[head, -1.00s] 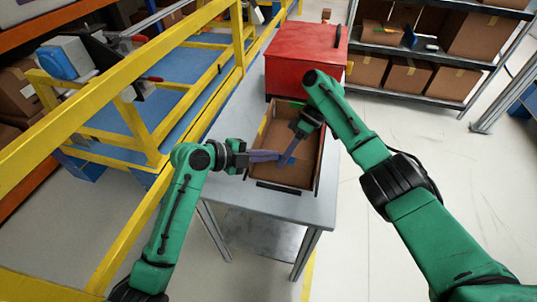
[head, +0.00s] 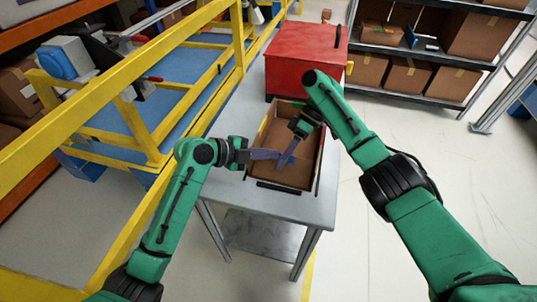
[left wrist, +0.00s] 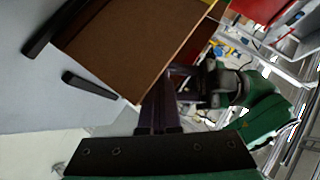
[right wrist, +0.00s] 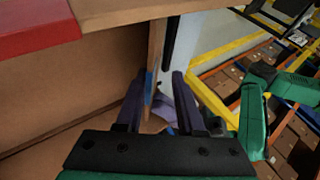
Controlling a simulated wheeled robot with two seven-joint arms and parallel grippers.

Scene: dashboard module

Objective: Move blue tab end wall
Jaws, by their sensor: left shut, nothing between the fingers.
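An open brown box (head: 300,176) lies on the grey table. In the right wrist view a small blue tab (right wrist: 149,84) shows on a thin wooden wall (right wrist: 156,45) of the box. My right gripper (right wrist: 158,76) is open, its purple fingers apart, with the wall's edge and the tab appearing between them; contact cannot be told. In the head view my right gripper (head: 287,158) hangs over the box. My left gripper (head: 277,155) is shut and empty, reaching over the box's left edge close to the right fingers. Its fingers also show in the left wrist view (left wrist: 156,108).
A red bin (head: 305,58) stands behind the box on the table (head: 235,165). A yellow rail frame (head: 140,85) runs along the left. A black handle (head: 278,187) lies at the box's front. Shelves with cartons (head: 420,75) stand at the back right.

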